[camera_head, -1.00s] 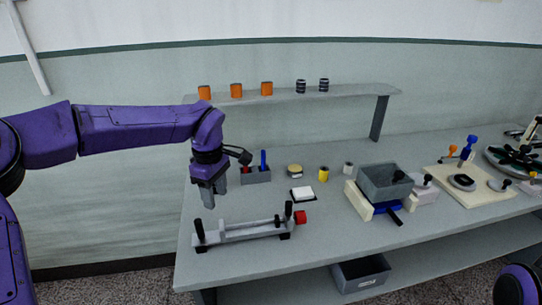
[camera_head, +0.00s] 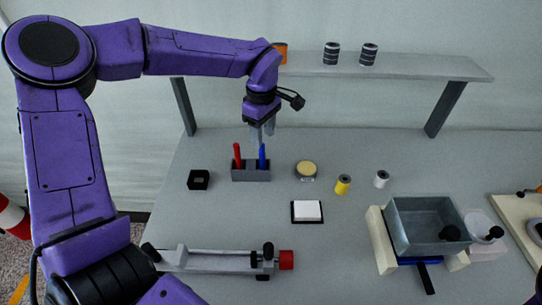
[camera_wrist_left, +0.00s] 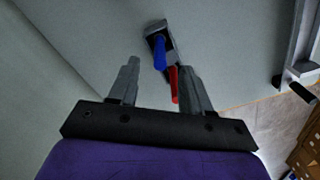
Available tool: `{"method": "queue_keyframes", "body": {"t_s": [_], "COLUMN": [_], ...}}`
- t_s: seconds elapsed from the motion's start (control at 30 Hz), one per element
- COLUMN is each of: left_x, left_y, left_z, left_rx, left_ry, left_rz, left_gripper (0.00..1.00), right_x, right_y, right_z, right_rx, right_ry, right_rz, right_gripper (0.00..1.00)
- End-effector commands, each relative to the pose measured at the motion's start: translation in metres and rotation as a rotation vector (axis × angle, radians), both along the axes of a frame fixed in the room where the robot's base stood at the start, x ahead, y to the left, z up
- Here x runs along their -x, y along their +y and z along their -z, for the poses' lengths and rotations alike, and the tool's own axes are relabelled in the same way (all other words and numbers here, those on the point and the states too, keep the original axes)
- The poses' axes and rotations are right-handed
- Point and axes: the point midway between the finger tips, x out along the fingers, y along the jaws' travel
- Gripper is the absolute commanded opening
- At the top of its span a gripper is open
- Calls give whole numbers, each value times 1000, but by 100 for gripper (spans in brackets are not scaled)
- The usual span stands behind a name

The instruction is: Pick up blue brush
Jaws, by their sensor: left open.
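The blue brush (camera_head: 262,156) stands upright in a small grey holder (camera_head: 251,174), to the right of a red brush (camera_head: 238,155). My left gripper (camera_head: 263,132) is open and empty, pointing down just above the blue brush. In the left wrist view the blue brush (camera_wrist_left: 160,52) shows beyond and between the two spread fingers (camera_wrist_left: 158,80). The red brush (camera_wrist_left: 174,84) shows there close to the right finger. I cannot tell whether that finger touches it. My right gripper is not in view.
A black square block (camera_head: 199,180) stands left of the holder, and a round tan-topped jar (camera_head: 306,170) right of it. A white pad (camera_head: 307,211) lies in front. A shelf (camera_head: 400,66) with spools runs behind. A grey spindle fixture (camera_head: 215,261) lies at the front.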

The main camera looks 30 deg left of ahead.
Motion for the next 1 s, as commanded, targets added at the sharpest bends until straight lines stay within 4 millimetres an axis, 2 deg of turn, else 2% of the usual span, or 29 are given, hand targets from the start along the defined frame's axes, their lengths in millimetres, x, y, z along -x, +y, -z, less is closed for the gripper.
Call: {"method": "queue_keyframes", "body": {"t_s": [0.1,0.17,0.37,0.5,0.73,0.77,0.8,0.9,1.0], "left_x": [-2,-3,-11,-11,-12,-12,-12,-12,-12], "left_y": [1,1,5,4,4,4,4,4,4], "left_z": [20,27,57,78,82,82,82,82,82], "left_rx": [-1,0,-3,0,1,1,1,1,1], "left_ry": [4,5,9,6,3,3,3,3,3], "left_rz": [-1,-2,0,0,2,2,2,2,2], "left_gripper": [48,48,48,48,48,42,29,0,0], "right_x": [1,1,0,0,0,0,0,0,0], "right_y": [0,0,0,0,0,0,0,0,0], "right_z": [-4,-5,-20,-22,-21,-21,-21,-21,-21], "right_rx": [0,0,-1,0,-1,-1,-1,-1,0], "right_ry": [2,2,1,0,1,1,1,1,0], "right_rz": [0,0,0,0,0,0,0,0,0], "right_gripper": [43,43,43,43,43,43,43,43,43]}}
